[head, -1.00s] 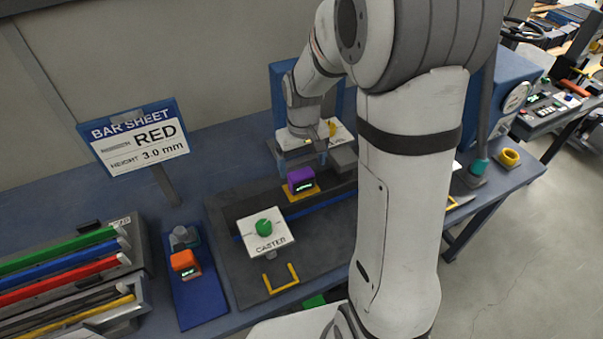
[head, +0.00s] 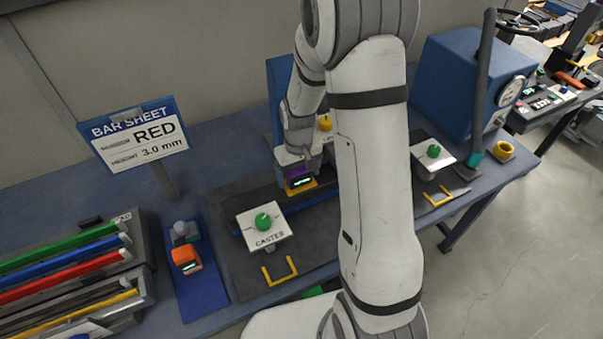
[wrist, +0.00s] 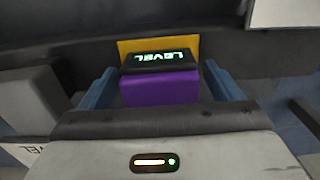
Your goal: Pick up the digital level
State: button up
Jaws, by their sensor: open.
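The digital level is a purple block with a dark display that glows green. In the wrist view the level (wrist: 160,88) sits between my two blue fingers, its display reading "LEVEL" upside down. My gripper (wrist: 160,86) is open around it, with a finger on each side; I cannot tell whether either finger touches it. In the head view the level (head: 299,183) rests on a yellow base plate (head: 301,192) on the dark fixture, directly below my gripper (head: 298,168). My wrist covers the upper part of the level there.
A white "CASTER" panel with a green knob (head: 264,221) stands just left of the level. An orange device (head: 185,258) sits on a blue mat further left. Another green-knob panel (head: 433,152) and a blue machine (head: 470,85) stand to the right.

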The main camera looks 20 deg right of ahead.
jog(key=c, duration=1.2)
jog(key=shift+c, duration=0.2)
jog(key=shift+r, duration=0.15)
